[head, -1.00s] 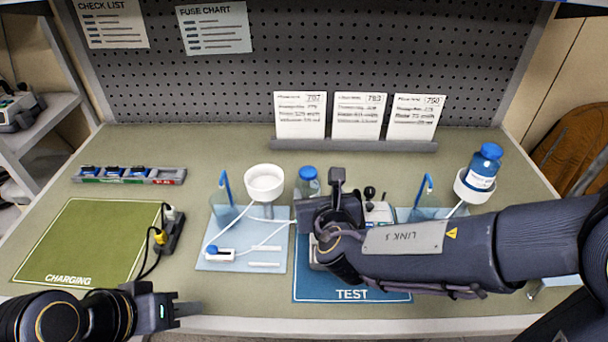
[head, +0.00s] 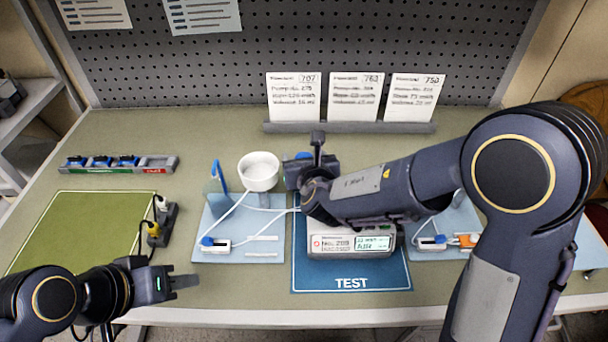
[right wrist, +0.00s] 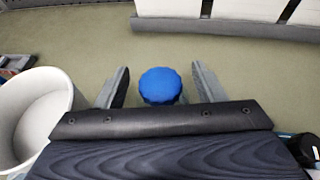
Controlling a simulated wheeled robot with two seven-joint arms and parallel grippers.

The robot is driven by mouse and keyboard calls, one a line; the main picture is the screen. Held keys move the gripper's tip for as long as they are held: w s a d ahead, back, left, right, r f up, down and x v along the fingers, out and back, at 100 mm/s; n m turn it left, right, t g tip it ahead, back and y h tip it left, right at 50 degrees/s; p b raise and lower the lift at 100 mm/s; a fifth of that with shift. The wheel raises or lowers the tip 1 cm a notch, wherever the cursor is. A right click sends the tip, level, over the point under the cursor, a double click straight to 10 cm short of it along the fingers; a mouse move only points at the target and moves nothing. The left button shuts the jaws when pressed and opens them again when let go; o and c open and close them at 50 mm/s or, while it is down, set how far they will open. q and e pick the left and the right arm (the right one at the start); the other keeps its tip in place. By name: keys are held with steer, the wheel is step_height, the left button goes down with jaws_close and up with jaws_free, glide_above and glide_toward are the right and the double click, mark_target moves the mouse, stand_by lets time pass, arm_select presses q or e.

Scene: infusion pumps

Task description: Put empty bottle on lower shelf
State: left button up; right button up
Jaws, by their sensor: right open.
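A bottle with a blue cap (right wrist: 160,86) stands between the fingers of my right gripper (right wrist: 160,80) in the right wrist view. The fingers are open on either side of the cap, with gaps visible. In the head view only a bit of the blue cap (head: 303,156) shows behind my right gripper; the bottle's body is hidden, so I cannot tell whether it is empty. My left gripper (head: 184,283) is over the table's front left, away from the bottle; its fingers overlap in view. A grey shelf unit (head: 32,117) stands at the left edge.
A white cup-shaped holder (head: 259,172) stands left of the bottle; it also shows in the right wrist view (right wrist: 35,115). A pump (head: 350,243) sits on the blue TEST mat (head: 350,282). The green charging mat (head: 75,235) is bare. Cards (head: 355,98) stand behind.

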jaws_close()
stand_by(0.3)
